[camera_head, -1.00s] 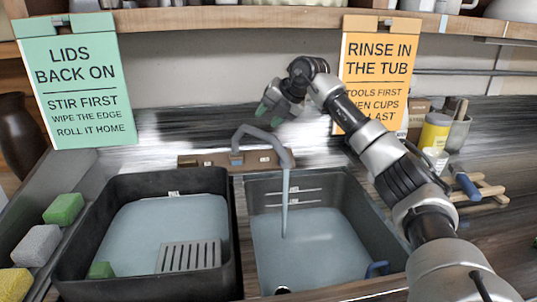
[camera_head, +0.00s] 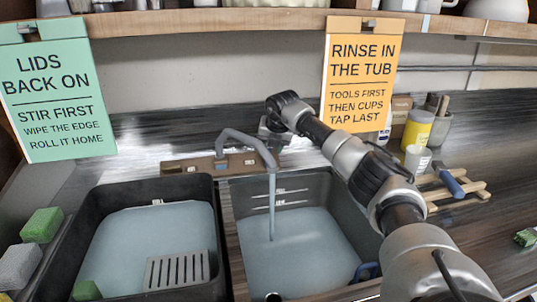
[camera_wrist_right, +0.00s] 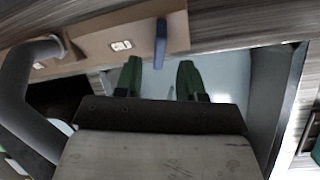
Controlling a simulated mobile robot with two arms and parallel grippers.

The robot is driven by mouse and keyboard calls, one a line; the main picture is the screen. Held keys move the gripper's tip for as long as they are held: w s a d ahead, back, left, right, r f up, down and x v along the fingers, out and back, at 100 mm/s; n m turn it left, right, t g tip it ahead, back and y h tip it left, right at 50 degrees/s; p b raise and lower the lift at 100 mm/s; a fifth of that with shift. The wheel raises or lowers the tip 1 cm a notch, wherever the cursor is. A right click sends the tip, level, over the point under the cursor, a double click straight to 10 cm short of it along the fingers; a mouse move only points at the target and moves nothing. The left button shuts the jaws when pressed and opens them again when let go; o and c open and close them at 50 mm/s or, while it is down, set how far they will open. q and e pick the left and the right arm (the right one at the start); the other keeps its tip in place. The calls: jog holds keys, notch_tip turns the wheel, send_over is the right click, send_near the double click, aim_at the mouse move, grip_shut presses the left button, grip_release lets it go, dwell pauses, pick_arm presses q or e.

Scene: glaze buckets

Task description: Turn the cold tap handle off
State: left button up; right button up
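The brown tap block (camera_head: 185,168) sits behind the tubs. Its grey spout (camera_head: 246,140) arches forward, and a stream of water (camera_head: 271,210) runs into the right tub (camera_head: 350,215). In the right wrist view, a blue tap handle (camera_wrist_right: 161,45) stands up at one end of the block (camera_wrist_right: 100,30). My right gripper (camera_wrist_right: 160,63) has green fingers, which are apart with the handle in line with the gap between them. I cannot tell whether they touch it. In the head view, this gripper's fingers and the handle are not clear behind the spout and arm. My left gripper is not in view.
The dark left tub (camera_head: 60,240) holds water and a grey slotted piece (camera_head: 177,270). Green and grey sponges (camera_head: 41,225) lie at the left. A yellow jar (camera_head: 417,130) and a wooden rack (camera_head: 465,190) stand at the right. A shelf (camera_head: 200,22) with hanging signs runs above.

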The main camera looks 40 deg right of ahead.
jog(key=x, duration=0.5)
jog(key=shift+r, duration=0.1)
grip_shut()
